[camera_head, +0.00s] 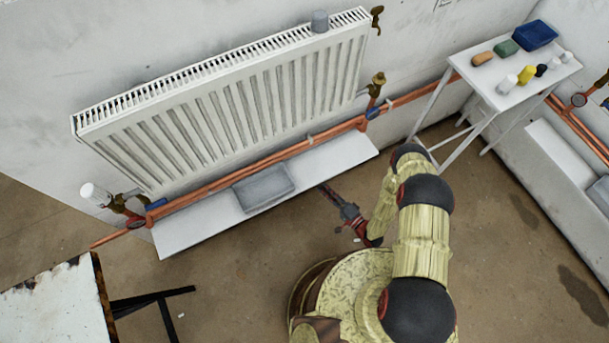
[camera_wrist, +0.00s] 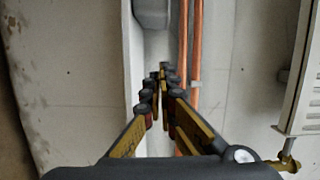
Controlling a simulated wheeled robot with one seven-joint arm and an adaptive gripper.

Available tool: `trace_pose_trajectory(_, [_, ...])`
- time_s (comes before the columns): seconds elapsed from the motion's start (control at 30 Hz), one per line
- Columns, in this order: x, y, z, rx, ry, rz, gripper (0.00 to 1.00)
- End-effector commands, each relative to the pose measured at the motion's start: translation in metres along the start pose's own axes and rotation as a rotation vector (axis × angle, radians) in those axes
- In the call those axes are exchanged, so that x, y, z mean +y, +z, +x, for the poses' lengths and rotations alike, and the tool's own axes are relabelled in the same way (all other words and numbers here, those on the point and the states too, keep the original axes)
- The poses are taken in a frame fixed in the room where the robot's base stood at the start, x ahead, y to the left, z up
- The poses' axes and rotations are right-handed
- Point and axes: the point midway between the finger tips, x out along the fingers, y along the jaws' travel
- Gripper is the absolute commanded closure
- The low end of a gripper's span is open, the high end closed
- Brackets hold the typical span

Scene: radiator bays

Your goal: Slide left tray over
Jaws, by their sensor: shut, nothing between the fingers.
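The left tray (camera_head: 263,187) is a flat grey tray lying on a long white ledge (camera_head: 340,160) below the radiator, left of the ledge's middle. In the wrist view, part of a grey body that looks like the tray (camera_wrist: 152,14) shows at the top edge, ahead of the fingertips. My gripper (camera_head: 323,188) is shut and empty at the ledge's front edge, to the right of the tray, with a visible gap between them. In the wrist view its fingers (camera_wrist: 160,72) meet in front of the white ledge strip. I cannot tell its exact height over the ledge.
Copper pipes (camera_head: 240,178) run along the wall just behind the ledge, under the white radiator (camera_head: 225,100). A white side table (camera_head: 515,75) with small items stands at the right. A worn table (camera_head: 55,305) is at lower left. Brown floor before the ledge is mostly clear.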

Motion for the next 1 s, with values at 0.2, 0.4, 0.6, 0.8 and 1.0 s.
trace_pose_trajectory(0.2, [-0.004, -0.003, 0.009, 0.005, -0.015, 0.042, 1.00])
trace_pose_trajectory(0.4, [-0.003, -0.002, 0.038, 0.002, -0.014, 0.039, 1.00])
trace_pose_trajectory(0.6, [-0.003, -0.002, 0.077, 0.003, -0.014, 0.038, 1.00])
trace_pose_trajectory(0.8, [-0.003, 0.009, 0.104, 0.003, -0.010, 0.043, 1.00])
trace_pose_trajectory(1.0, [-0.005, 0.029, 0.109, 0.006, -0.011, 0.041, 1.00])
